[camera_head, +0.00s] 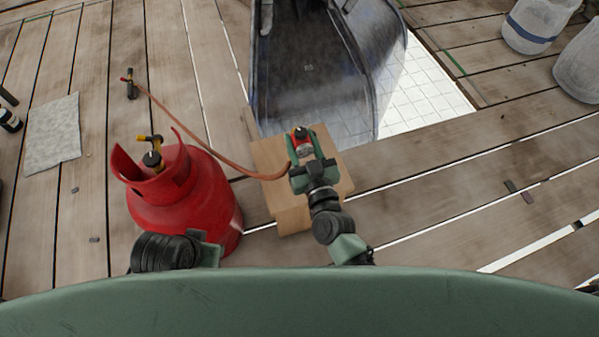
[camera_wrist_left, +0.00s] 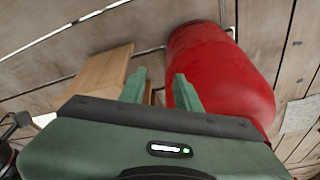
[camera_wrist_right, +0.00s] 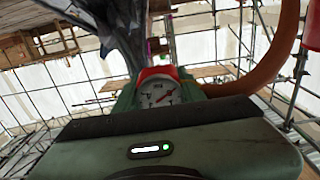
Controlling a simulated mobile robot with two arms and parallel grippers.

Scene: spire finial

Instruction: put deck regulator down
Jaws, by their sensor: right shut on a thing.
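The deck regulator (camera_head: 301,134) is a small red body with a round white gauge, which faces the camera in the right wrist view (camera_wrist_right: 158,92). My right gripper (camera_head: 304,150) is shut on it. In the head view it appears over the far part of a wooden box (camera_head: 265,156); I cannot tell whether it touches the top. An orange hose (camera_head: 205,148) runs from beside the regulator to the left. My left gripper (camera_wrist_left: 160,88) is open and empty, with the box and the red gas cylinder (camera_wrist_left: 215,70) beyond its fingers.
The red cylinder (camera_head: 185,195) stands left of the box. A small black fitting (camera_head: 130,88) lies at the hose's far end. Behind the box is a deck opening with a dark, draped shape (camera_head: 310,70). White sacks (camera_head: 538,22) stand far right. Planks on the right are mostly clear.

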